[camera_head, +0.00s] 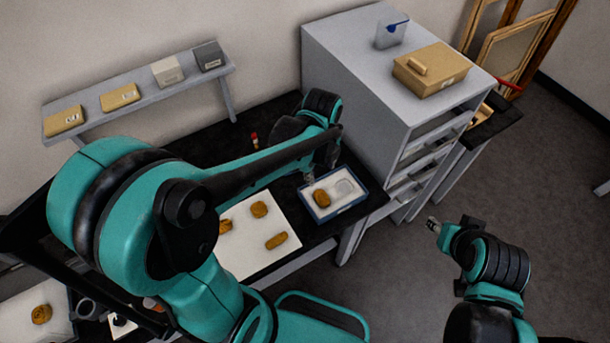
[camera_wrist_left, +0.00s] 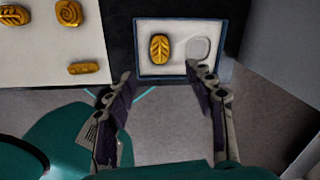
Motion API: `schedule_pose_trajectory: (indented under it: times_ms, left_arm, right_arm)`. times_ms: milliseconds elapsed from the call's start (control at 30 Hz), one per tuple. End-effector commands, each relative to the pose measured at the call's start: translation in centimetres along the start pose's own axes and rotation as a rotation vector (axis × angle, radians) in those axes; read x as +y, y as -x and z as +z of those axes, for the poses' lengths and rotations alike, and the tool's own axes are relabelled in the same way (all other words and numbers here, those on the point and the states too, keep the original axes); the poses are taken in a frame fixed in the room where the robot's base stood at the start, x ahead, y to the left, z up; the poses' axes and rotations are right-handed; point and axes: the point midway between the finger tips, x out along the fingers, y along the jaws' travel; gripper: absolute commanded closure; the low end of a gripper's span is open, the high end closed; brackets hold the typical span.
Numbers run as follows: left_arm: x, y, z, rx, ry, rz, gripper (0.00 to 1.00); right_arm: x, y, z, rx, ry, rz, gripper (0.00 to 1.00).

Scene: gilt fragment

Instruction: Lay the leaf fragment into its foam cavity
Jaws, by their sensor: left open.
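A gold oval fragment with a leaf-like relief (camera_wrist_left: 160,47) lies on the white foam of a blue-rimmed tray (camera_wrist_left: 185,21). In the head view this fragment (camera_head: 322,198) is at the left of the tray (camera_head: 329,217). I cannot tell how deep it sits in the foam. An empty rounded cavity (camera_wrist_left: 200,49) is right of it, and also shows in the head view (camera_head: 344,187). My left gripper (camera_wrist_left: 159,73) is open and empty, its fingers over the tray's near edge. My right gripper (camera_head: 434,226) is over the floor, away from the table; its jaws are too small to judge.
A white board (camera_head: 246,256) left of the tray holds several gold fragments, one (camera_wrist_left: 15,15) also with leaf-like lines. A grey drawer cabinet (camera_head: 350,80) stands close to the tray's right, with a cardboard box (camera_head: 430,75) on top. A wall shelf (camera_head: 140,98) carries small boxes.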

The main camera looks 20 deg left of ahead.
Motion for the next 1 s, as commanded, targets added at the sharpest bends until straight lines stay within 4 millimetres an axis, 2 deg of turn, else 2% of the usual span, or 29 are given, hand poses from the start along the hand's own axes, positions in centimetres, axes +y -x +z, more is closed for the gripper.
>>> schedule_pose_trajectory:
  times_ms: [100,300,500,600,800,1000]
  left_arm:
    - [1.9,2.6,0.1,-0.02,0.341,-0.092,0.46]
    - [5.1,6.0,0.1,0.024,0.988,-0.281,0.46]
    - [7.9,7.7,0.0,0.166,1.563,-0.45,0.46]
    - [8.8,8.1,-0.1,0.244,1.762,-0.504,0.46]
    - [9.5,8.3,-0.1,0.331,1.947,-0.548,0.46]
    - [9.5,8.3,-0.1,0.337,1.959,-0.55,0.46]
  right_arm:
    - [0.0,0.0,0.0,0.0,0.0,0.0,0.6]
    - [0.0,0.0,0.0,0.0,0.0,0.0,0.6]
    - [0.0,0.0,0.0,0.0,0.0,0.0,0.6]
    - [0.0,0.0,0.0,0.0,0.0,0.0,0.6]
    - [0.0,0.0,0.0,0.0,0.0,0.0,0.6]
    - [0.0,0.0,0.0,0.0,0.0,0.0,0.6]
